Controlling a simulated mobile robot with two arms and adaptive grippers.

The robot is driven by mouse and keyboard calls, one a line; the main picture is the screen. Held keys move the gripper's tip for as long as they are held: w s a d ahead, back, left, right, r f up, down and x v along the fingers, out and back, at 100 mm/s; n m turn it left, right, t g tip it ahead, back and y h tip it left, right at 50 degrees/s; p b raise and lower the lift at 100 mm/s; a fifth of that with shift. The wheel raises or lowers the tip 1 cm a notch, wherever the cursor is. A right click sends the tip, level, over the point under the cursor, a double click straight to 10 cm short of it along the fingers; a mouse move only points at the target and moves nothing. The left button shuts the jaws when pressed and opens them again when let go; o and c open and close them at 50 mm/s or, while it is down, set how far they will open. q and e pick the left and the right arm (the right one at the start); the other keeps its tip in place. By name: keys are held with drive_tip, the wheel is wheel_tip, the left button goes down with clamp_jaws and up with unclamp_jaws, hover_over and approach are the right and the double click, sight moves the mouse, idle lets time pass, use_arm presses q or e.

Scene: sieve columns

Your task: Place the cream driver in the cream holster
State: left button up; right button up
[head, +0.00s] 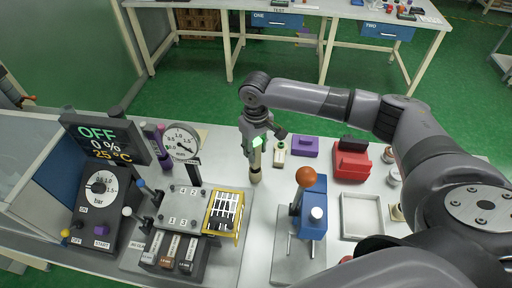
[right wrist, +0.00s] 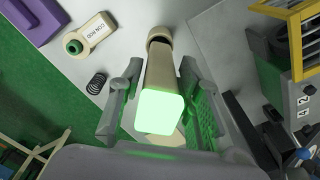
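The cream driver (head: 256,163) hangs roughly upright below my right gripper (head: 258,138) in the head view, over the white table left of the purple block. In the right wrist view the driver (right wrist: 161,70) lies between the two fingers of my right gripper (right wrist: 160,78), with both fingertips close against its sides. Its near end glows green, and its far end shows a dark band and a cream tip. I cannot make out a separate cream holster. My left gripper is not in view.
A cream part labelled CON ROD (right wrist: 92,36) lies near a purple block (head: 305,147). A press with an orange knob (head: 306,177) stands to the right, a yellow-framed rack (head: 225,212) to the left. A red box (head: 350,162) and white tray (head: 362,216) lie further right.

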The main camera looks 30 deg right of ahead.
drive_tip(key=shift+o, duration=1.2)
drive_tip(key=shift+r, duration=0.15)
wheel_tip(320, 180, up, 12)
drive_tip(key=shift+r+b, duration=0.1)
drive_tip(key=shift+b, duration=1.15)
drive_tip(key=shift+f, duration=0.2)
